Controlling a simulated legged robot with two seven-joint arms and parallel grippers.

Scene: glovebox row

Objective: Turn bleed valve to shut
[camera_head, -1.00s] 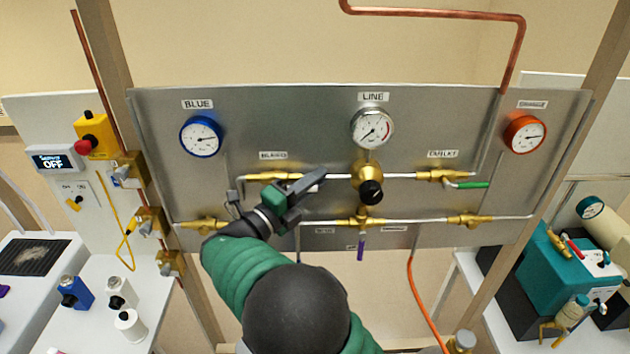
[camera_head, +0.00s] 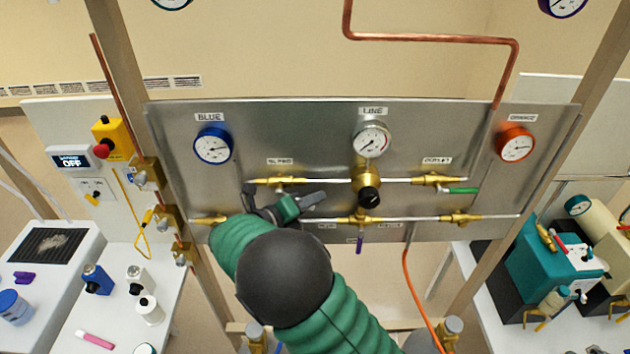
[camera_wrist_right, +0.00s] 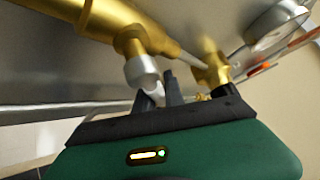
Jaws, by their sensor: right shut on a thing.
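The bleed valve (camera_head: 262,181) is a brass fitting on the upper pipe of the grey panel, under its BLEED label (camera_head: 279,161). My right gripper (camera_head: 312,201) is just below it in the head view, with its green wrist to the left. In the right wrist view, a brass body with a silver stem (camera_wrist_right: 142,72) stands directly before the dark fingers (camera_wrist_right: 162,92). The fingers are shut at this stem, on the bleed valve handle, which is mostly hidden by them. My left gripper is not in view.
The regulator's black knob (camera_head: 369,197) and line gauge (camera_head: 371,139) are right of my gripper. A lower brass-fitted pipe (camera_head: 410,218) runs close below, with a purple handle (camera_head: 360,244). The outlet valve (camera_head: 436,180) has a green handle (camera_head: 463,190).

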